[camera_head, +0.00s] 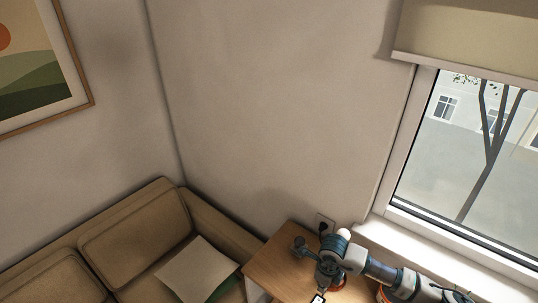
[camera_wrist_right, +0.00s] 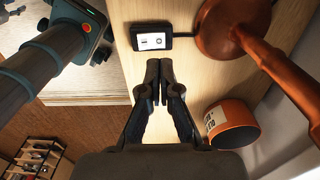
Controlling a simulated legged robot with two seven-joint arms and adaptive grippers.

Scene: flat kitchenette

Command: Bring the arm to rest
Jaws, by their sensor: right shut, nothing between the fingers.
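My right arm (camera_head: 375,270) comes in from the lower right in the head view and bends over the wooden tabletop by the window. In the wrist view my right gripper (camera_wrist_right: 160,90) is shut and empty, its two dark fingers side by side. The fingertips point toward a small black device with a white screen (camera_wrist_right: 153,41), lying on the pale wood; I see a gap between them in the picture. My left gripper is not in view.
An orange round base with a stem (camera_wrist_right: 222,32) and an orange cup-like pot (camera_wrist_right: 236,122) stand right of the fingers. A wall socket (camera_head: 324,226), window sill (camera_head: 410,250) and brown sofa (camera_head: 135,245) are near the tabletop (camera_head: 275,265). A dark rack (camera_wrist_right: 35,158) stands lower left.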

